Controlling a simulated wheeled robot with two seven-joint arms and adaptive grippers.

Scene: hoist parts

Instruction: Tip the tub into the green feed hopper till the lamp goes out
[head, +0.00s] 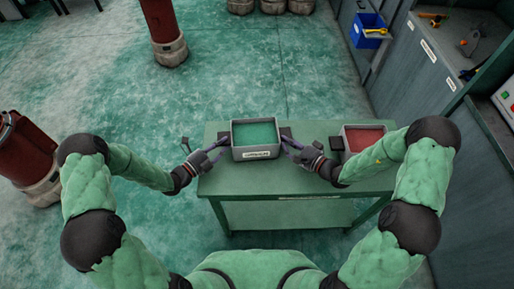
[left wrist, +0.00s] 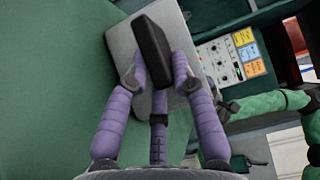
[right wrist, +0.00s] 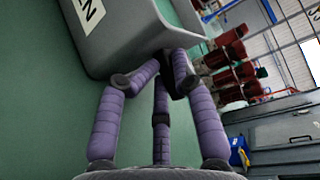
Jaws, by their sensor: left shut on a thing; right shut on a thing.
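A grey tub (head: 238,154) with a white label and a flat green inside is at the middle of the green table. Black handles stick out from its left and right sides. My left gripper (head: 216,148) is shut on the left handle (left wrist: 152,50), against the tub's grey wall (left wrist: 122,45). My right gripper (head: 294,146) is shut on the right handle, mostly hidden by the fingers; the tub wall (right wrist: 125,45) shows beside it. The tub looks upright; I cannot tell whether it touches the table. I cannot make out a green feed hopper or a lamp.
A second grey container (head: 346,146) with red inside stands at the table's right, close to my right forearm. The green table (head: 240,181) has bare room in front of the tub. A red post (head: 165,35) and grey cabinets (head: 425,75) stand beyond.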

